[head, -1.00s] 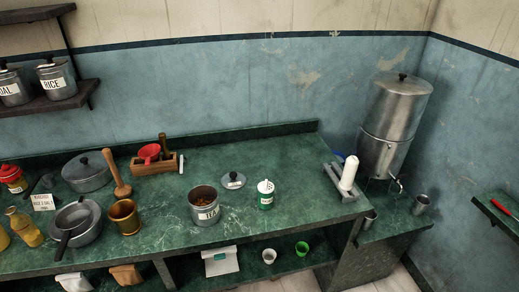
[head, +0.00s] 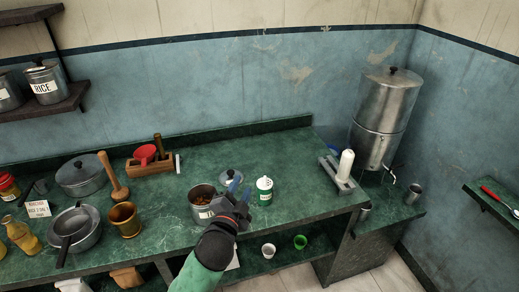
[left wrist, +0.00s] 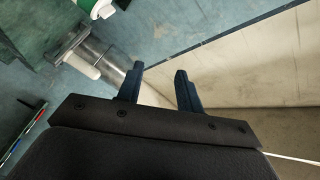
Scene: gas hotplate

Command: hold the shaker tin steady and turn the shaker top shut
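The shaker tin (head: 265,197) is a small green and white tin standing upright on the green counter. Its white shaker top (head: 264,183) with dark holes sits on it; I cannot tell how far it is turned. Part of the tin also shows at the top edge of the left wrist view (left wrist: 96,8). My left gripper (head: 241,187) is over the counter just left of the tin, apart from it. Its two blue fingers are spread with nothing between them, as the left wrist view (left wrist: 160,82) shows. My right gripper is in neither view.
An open tea tin (head: 202,200) stands left of my gripper, partly hidden by it. A grey lid (head: 225,177) lies behind. A metal holder with a white cylinder (head: 346,163) is at the right. The counter behind the shaker is clear.

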